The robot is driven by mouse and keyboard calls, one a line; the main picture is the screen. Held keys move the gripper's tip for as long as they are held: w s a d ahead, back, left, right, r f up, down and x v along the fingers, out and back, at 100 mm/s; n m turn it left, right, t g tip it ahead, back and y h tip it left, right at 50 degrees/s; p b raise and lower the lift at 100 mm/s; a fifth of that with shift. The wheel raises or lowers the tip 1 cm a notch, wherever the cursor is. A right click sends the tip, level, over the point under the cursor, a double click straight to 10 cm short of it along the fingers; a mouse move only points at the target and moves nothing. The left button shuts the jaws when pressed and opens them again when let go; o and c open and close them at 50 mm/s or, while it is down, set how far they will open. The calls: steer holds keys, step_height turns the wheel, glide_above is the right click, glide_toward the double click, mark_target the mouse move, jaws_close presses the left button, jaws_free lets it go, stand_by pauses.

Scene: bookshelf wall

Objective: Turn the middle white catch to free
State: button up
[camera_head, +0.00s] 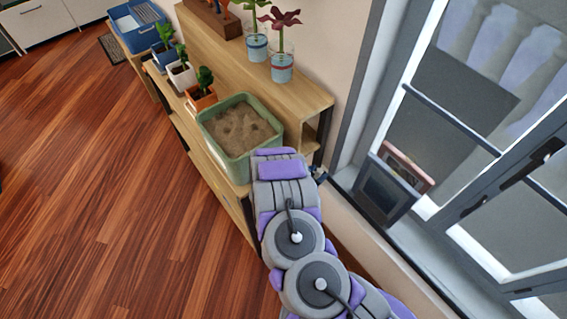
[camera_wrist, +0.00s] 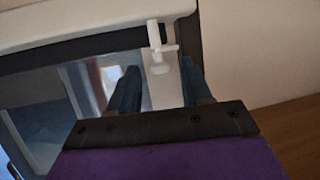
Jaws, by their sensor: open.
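A white catch (camera_wrist: 155,36) shows in the wrist view, at the upper middle on a dark frame edge below a pale band. It has a short bar, a small cross-piece and a rounded knob at its lower end. My gripper (camera_wrist: 160,69) is open, its two dark blue fingers pointing up towards the catch. The knob shows between the fingertips, with a gap on each side; I cannot tell whether it lies between them in depth. Only this one catch shows clearly. In the head view my arm hides most of my gripper, and no white catch can be made out.
In the head view, a wooden shelf (camera_head: 296,93) carries a green sand-filled tub (camera_head: 217,150) beside my arm. Potted plants and a blue crate (camera_head: 133,37) stand farther back. A grey-framed window (camera_head: 361,80) and picture frames (camera_head: 383,193) are on the right. Wood floor is clear left.

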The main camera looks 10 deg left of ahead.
steer(key=s+a+r+h+p, duration=0.1)
steer(key=s+a, duration=0.4)
steer(key=s, duration=0.2)
steer(key=s+a+r+p, duration=0.1)
steer(key=s+a, duration=0.3)
steer(key=s, duration=0.3)
step_height(320, 180, up, 24)
steer(key=p, duration=2.4)
steer(key=shift+r+m, duration=0.25)
steer(key=shift+m, duration=0.15)
steer(key=shift+c, duration=0.3)
